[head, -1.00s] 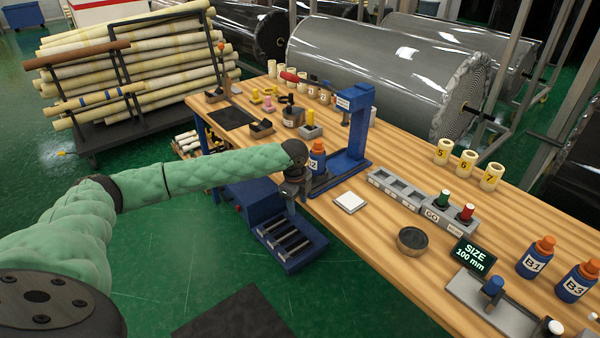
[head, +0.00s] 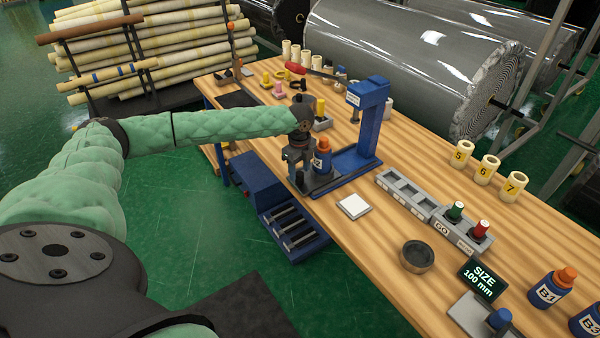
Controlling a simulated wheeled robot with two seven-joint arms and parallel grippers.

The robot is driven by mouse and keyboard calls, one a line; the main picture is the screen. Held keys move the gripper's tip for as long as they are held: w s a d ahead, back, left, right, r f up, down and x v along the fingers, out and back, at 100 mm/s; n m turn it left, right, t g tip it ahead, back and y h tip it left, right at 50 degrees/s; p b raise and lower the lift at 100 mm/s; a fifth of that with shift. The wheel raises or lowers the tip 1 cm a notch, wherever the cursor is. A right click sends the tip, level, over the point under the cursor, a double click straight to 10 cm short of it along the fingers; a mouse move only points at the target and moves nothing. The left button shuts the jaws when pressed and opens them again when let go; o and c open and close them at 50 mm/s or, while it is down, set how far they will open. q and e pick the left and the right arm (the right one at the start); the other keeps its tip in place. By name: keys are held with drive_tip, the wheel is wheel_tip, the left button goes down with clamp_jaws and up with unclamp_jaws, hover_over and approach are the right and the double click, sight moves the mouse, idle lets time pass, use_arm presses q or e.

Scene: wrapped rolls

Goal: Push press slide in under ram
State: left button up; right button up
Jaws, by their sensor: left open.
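The blue press (head: 371,112) stands on the wooden bench with its head overhanging a low blue base (head: 352,163). A blue bottle with an orange cap (head: 322,156) stands at the near-left end of the base, out from under the press head. A dark slide plate (head: 322,182) shows beneath the bottle. My left gripper (head: 299,184) is open, points down and sits just left of the bottle, low by the near end of the slide. Whether it touches the slide or bottle I cannot tell. My right gripper is not in view.
A white square pad (head: 353,207) lies in front of the press. A grey compartment tray (head: 404,193) and a block with green and red buttons (head: 463,230) are to the right. A dark round dish (head: 417,256) and a size display (head: 481,280) stand nearer.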

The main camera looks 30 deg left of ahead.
sight(299, 173)
use_arm(q)
wheel_tip(299, 173, down, 2)
drive_tip(key=shift+s+d+f+p, duration=0.1)
drive_tip(key=shift+f+p, duration=0.1)
drive_tip(key=shift+p, duration=0.2)
drive_tip(key=shift+f, duration=0.35)
clamp_jaws()
drive_tip(key=w+d, duration=0.1)
drive_tip(key=w, duration=0.3)
drive_tip(key=w+d, duration=0.2)
drive_tip(key=w, duration=0.1)
drive_tip(key=w+d, duration=0.1)
drive_tip(key=w, duration=0.3)
drive_tip(key=shift+w+d+b, duration=0.3)
drive_tip(key=shift+b, duration=0.1)
drive_tip(key=shift+w+d, duration=0.1)
drive_tip(key=shift+w, duration=0.2)
drive_tip(key=shift+w+r, duration=0.1)
drive_tip(key=shift+r, duration=0.15)
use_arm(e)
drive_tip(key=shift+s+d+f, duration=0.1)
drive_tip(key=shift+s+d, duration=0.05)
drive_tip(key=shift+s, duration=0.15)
